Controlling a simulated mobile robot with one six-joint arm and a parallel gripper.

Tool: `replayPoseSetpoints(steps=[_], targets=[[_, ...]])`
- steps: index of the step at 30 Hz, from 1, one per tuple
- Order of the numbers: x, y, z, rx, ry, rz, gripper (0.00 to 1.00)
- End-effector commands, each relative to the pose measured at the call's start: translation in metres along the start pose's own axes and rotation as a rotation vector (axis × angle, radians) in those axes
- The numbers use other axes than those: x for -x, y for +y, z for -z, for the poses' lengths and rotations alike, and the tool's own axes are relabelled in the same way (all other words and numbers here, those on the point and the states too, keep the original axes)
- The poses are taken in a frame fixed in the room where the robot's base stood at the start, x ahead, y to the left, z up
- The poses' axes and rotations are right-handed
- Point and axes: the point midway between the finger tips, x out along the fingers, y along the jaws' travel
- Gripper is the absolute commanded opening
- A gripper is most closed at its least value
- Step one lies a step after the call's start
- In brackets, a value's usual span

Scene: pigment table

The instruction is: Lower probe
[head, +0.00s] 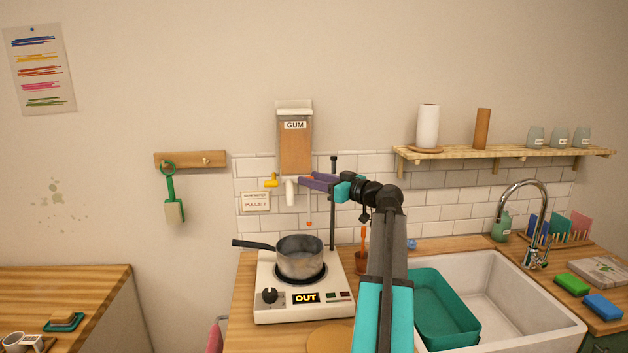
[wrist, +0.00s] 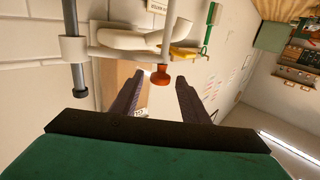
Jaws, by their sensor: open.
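My gripper (head: 305,182) is open in front of the wall, above the pot, beside the dark upright stand rod (head: 333,215). In the wrist view its two purple fingers stand apart, with a red-orange knob (wrist: 160,78) between or just beyond their tips; contact cannot be told. The knob seems to top the probe on a pale cross-arm from the rod, which also shows in the wrist view (wrist: 77,72). In the head view a thin probe (head: 309,208) with an orange tip hangs above the pot (head: 300,257). The hot plate (head: 336,290) display reads OUT.
A gum dispenser (head: 295,150) with a white spout (head: 291,190) and yellow lever (head: 271,181) is on the wall close to my gripper. The pot's handle points left. A sink (head: 500,300) with a teal tub (head: 436,305) lies right of my arm.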

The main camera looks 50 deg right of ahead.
Motion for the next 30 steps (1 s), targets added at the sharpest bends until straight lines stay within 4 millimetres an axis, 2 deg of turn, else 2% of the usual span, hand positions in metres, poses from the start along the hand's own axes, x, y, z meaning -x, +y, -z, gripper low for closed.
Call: replayPoseSetpoints(steps=[2,9,10,17,30], targets=[[0.0,0.0,0.0,0.0,0.0,0.0,0.41],[0.0,0.0,0.0,0.0,0.0,0.0,0.03],[0.001,0.0,0.0,0.0,0.0,0.0,0.0],[0.001,0.0,-0.002,0.0,0.0,0.0,0.0],[0.001,0.0,-0.032,0.0,-0.001,0.0,0.0]])
